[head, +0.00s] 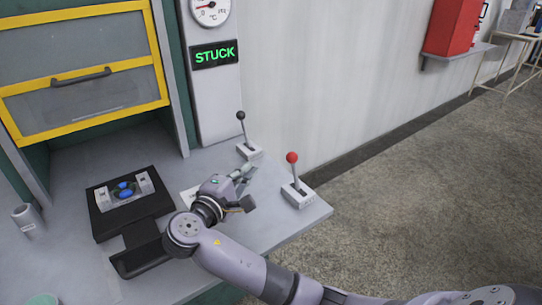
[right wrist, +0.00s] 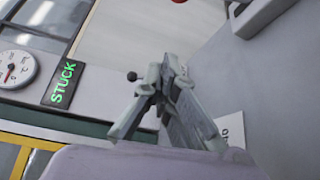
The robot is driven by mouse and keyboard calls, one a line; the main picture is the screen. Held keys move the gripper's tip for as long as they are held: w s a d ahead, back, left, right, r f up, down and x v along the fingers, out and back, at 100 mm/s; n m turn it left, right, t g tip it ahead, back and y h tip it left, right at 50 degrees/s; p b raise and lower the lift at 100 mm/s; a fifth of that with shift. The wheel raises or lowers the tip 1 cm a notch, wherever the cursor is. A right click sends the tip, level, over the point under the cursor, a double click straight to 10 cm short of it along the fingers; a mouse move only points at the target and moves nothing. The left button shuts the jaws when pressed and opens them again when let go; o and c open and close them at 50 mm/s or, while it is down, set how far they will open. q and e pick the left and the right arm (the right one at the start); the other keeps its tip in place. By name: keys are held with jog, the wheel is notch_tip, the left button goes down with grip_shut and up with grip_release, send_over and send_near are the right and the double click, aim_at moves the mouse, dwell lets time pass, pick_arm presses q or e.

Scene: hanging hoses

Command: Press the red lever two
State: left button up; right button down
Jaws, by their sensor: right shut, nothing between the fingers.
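The red-knobbed lever (head: 293,172) stands on a pale base near the right edge of the bench, its stick close to upright with a slight lean. Its red knob (right wrist: 179,1) is just cut by the top edge of the right wrist view. My right gripper (head: 249,172) is shut and empty, above the bench to the left of the red lever and apart from it. Its fingers also show in the right wrist view (right wrist: 168,62). A black-knobbed lever (head: 243,129) stands farther back, beyond the fingers. My left gripper does not show.
A green "STUCK" sign (head: 215,55) and a gauge (head: 211,9) are on the wall post. A black panel with blue buttons (head: 106,229) lies left of my arm. A yellow-framed door (head: 80,116) is behind. A white label lies partly hidden beside my gripper. Floor is clear at right.

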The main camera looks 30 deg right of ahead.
aim_at(295, 172)
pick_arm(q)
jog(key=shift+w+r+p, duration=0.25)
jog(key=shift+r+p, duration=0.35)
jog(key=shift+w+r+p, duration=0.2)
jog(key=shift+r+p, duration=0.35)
pick_arm(e)
jog(key=w+d, duration=0.2)
jog(key=d, duration=0.7)
jog(key=shift+d+f, duration=0.15)
jog(key=shift+f, duration=0.05)
